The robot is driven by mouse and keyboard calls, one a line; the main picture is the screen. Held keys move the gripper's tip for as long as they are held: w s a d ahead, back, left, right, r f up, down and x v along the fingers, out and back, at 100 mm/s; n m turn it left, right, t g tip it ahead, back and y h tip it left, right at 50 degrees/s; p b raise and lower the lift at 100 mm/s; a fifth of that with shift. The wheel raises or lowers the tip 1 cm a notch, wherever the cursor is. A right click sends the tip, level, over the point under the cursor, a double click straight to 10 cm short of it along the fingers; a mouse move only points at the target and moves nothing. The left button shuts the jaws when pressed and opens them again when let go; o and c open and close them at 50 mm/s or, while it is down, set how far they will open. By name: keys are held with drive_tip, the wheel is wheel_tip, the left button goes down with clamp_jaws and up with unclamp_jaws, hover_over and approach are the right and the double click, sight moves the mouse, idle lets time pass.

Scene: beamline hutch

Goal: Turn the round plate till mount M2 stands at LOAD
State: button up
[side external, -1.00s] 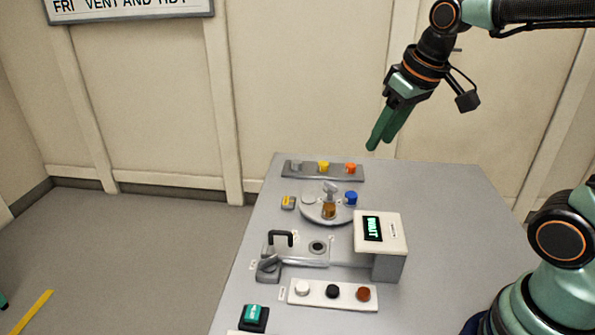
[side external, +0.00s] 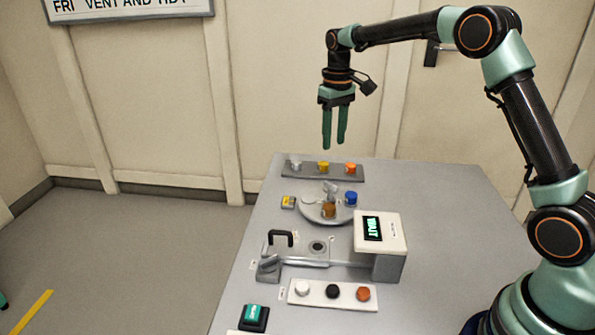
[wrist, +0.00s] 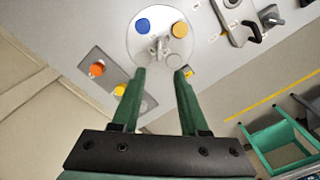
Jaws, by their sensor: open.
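The round plate (side external: 313,215) lies on the bench with a grey upright handle (side external: 330,188) at its centre. A blue-topped mount (side external: 351,199) sits at its right and an amber one (side external: 328,211) at its front. A pale round spot (side external: 308,199) is at its left. Mount and LOAD lettering is too small to read. My gripper (side external: 334,143) points down, open and empty, above the plate and apart from it. In the wrist view the plate (wrist: 136,42) and its handle (wrist: 158,45) show just beyond the fingertips (wrist: 160,73).
A small yellow block (side external: 288,202) sits left of the plate. A grey strip (side external: 338,171) with white, yellow and orange caps lies behind it. A box (side external: 393,234) whose display reads WAIT stands front right. A black handle (side external: 280,237) is in front. The right side of the bench is clear.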

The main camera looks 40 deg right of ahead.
sight(331, 183)
wheel_tip(331, 183, down, 12)
drive_tip(key=shift+f, duration=0.1)
idle(0.5)
clamp_jaws()
idle(1.3)
